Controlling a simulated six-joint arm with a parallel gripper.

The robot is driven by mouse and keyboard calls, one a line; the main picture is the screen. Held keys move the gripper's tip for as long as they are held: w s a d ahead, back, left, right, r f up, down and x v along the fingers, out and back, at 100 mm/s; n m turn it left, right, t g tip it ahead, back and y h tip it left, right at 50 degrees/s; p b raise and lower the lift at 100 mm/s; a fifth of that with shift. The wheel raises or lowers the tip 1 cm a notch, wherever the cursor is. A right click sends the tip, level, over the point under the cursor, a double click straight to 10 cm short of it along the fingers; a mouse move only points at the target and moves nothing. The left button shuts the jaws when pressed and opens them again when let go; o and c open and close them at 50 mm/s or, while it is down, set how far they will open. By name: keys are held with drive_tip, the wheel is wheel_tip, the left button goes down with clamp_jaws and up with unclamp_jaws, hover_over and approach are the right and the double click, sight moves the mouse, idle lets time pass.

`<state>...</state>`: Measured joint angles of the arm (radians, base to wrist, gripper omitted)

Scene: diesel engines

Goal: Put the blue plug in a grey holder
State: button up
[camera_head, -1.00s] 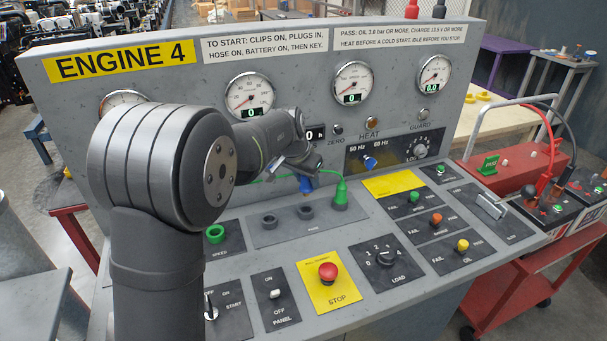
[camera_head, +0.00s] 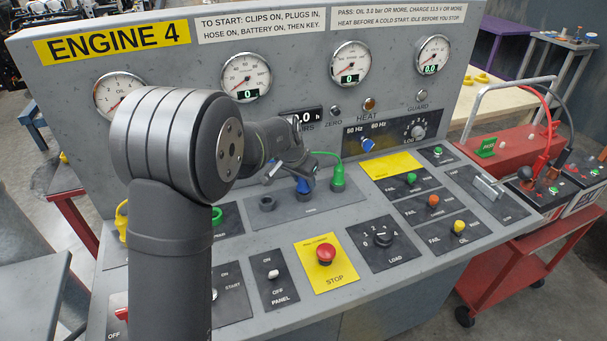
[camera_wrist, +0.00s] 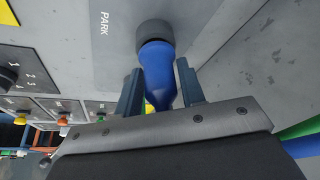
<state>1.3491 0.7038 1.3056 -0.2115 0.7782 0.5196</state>
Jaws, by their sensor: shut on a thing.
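The blue plug (camera_head: 303,185) is between the fingers of my gripper (camera_wrist: 160,87), which is shut on it. In the wrist view the blue plug (camera_wrist: 157,65) has its far end at the mouth of a grey holder (camera_wrist: 155,33), lined up with it. I cannot tell how deep it sits.
A green plug (camera_head: 338,180) with a green cable stands just right of the blue plug. The upright gauge panel (camera_head: 300,90) rises behind. Switches and a red stop button (camera_head: 325,253) lie in front. A red battery cart (camera_head: 535,240) is at the right.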

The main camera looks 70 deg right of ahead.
drive_tip(key=shift+f, duration=0.2)
drive_tip(key=o, duration=1.1)
drive_tip(key=shift+r, duration=0.1)
drive_tip(key=v, duration=1.7)
